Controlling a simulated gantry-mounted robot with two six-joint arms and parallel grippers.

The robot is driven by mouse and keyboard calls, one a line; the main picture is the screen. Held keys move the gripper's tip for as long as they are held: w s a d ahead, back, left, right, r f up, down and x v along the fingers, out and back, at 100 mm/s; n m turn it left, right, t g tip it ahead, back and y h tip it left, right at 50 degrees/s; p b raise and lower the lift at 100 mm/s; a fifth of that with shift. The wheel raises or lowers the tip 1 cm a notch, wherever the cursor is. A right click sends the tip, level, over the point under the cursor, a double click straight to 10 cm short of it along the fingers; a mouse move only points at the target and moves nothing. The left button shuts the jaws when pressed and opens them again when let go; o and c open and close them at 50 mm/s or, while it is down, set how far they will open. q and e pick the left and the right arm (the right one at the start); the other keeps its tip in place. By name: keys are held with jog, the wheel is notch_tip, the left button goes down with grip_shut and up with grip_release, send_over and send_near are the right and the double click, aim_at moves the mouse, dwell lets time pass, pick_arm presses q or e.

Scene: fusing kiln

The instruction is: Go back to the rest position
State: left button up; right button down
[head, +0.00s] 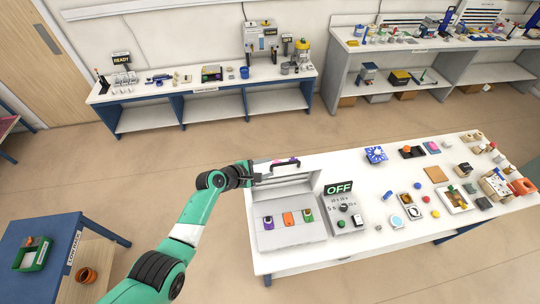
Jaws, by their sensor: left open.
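My left arm comes in from the lower left, and its open gripper (250,175) is at the back left corner of the white kiln (290,237). The kiln stands at the left end of the white table. Its lid appears raised at the back, with a dark purple handle (286,162) along the top. The gripper is close to the lid's left edge; I cannot tell whether they touch. A purple, an orange (288,218) and a green piece sit in a row on the kiln. My right gripper is out of view.
A control box with an OFF sign (339,188) stands right of the kiln. Many small items cover the table (300,257) farther right. A blue side table (88,233) with a green tray (33,254) is at lower left. Benches line the back wall, with clear floor in between.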

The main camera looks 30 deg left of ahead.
pick_arm(q)
jog(key=w+d+r+m+t+h, duration=0.1)
jog(key=w+d+r, duration=0.15)
jog(key=r, duration=0.35)
jog(key=w+d+r+m+t, duration=0.1)
jog(key=w+d+r+m, duration=0.1)
jog(key=d+r, duration=0.35)
notch_tip(320, 180, up, 23)
jog(key=s+d+m+t, duration=0.1)
jog(key=s+m+t, duration=0.2)
jog(key=m+t, duration=0.25)
jog(key=s+r+m+t, duration=0.35)
jog(key=s+r, duration=0.25)
jog(key=r, duration=0.3)
jog(key=s+r+m+t, duration=0.2)
jog(key=s+r+m, duration=0.3)
jog(key=r, duration=0.5)
jog(key=s+a+r+m+t+y, duration=0.1)
jog(key=s+r+m, duration=0.2)
jog(key=s, duration=0.3)
jog(key=s+a+r+m+t+y, duration=0.1)
jog(key=s+a+r+m+t, duration=0.1)
jog(key=s, duration=0.4)
jog(key=shift+r+m+t+y, duration=0.3)
jog(key=shift+r+m+y, duration=0.1)
jog(key=shift+r+m, duration=0.25)
